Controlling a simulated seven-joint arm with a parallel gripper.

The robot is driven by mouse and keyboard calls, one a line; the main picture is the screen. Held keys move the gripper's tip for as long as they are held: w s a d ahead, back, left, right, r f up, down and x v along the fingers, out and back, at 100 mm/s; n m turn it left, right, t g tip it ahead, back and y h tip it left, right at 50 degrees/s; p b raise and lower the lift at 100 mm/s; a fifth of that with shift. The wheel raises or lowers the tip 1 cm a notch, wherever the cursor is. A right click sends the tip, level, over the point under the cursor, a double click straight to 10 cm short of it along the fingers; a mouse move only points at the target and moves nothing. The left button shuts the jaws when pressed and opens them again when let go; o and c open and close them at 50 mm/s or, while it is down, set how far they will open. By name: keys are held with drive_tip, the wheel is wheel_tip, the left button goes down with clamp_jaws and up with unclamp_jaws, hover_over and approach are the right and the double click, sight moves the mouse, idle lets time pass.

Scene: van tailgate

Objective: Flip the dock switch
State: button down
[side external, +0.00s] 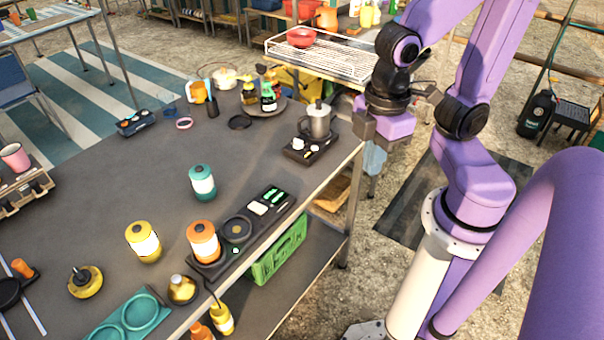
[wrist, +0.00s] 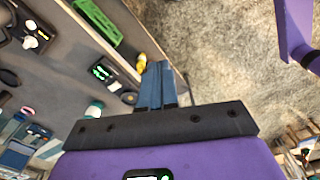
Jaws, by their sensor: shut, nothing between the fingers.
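The dock (side external: 215,264) is a long dark tray near the table's front edge in the side view. An orange lantern (side external: 203,240) stands at its left end, beside an empty round pad (side external: 237,230). Its right end carries a panel (side external: 270,199) with a white piece and green marks. This panel also shows in the wrist view (wrist: 103,72). I cannot tell which piece is the switch or how it is set. My gripper (side external: 375,162) is shut and empty, off the table's right edge, apart from the dock. Its blue-grey fingers (wrist: 157,80) are together in the wrist view.
A teal lantern (side external: 203,181) and a yellow lantern (side external: 143,241) stand behind the dock. A metal mug (side external: 317,122) sits on a second dark tray (side external: 310,149) near my gripper. A green crate (side external: 280,250) is on the lower shelf. The table's middle is clear.

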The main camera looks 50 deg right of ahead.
drive_tip(key=s, duration=0.1)
drive_tip(key=n+g, duration=0.2)
drive_tip(key=n, duration=0.3)
hover_over(261, 209)
drive_tip(key=w, duration=0.3)
wheel_tip(261, 209, down, 6)
drive_tip(key=f, duration=0.4)
drive_tip(key=s+f, duration=0.1)
drive_tip(key=f, duration=0.3)
drive_tip(key=s+f, duration=0.1)
drive_tip(key=f, duration=0.4)
drive_tip(key=shift+s, duration=0.2)
